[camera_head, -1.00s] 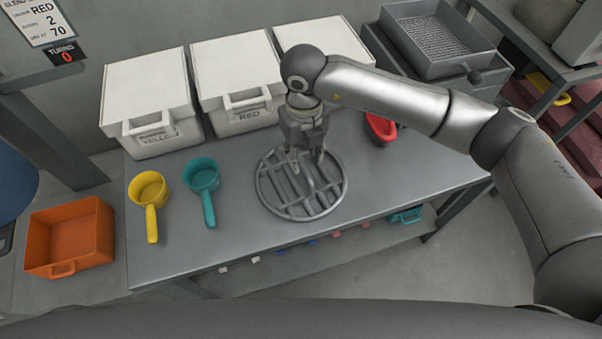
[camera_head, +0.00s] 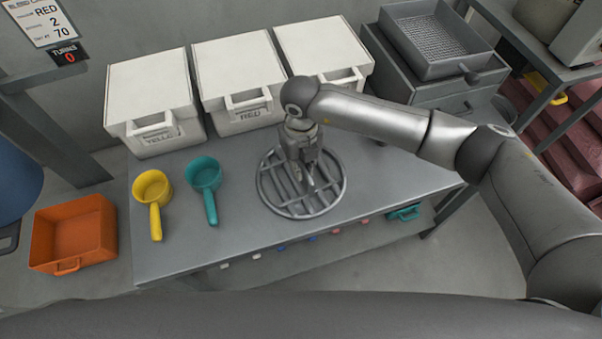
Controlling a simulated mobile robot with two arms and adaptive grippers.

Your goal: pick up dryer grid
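The dryer grid (camera_head: 264,198), a round grey metal ring with parallel bars, lies flat on the grey worktable (camera_head: 240,240). My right gripper (camera_head: 309,187) points down over the grid's middle. Its fingers are close together at one of the bars and look shut on it. The gripper hides part of the grid's far side. I see no clear gap between the grid and the table. My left gripper is not in view.
A teal scoop (camera_head: 204,177) and a yellow scoop (camera_head: 153,190) lie left of the grid. White lidded bins (camera_head: 240,70) line the back. An orange tray (camera_head: 75,235) stands at far left. The table in front of the grid is clear.

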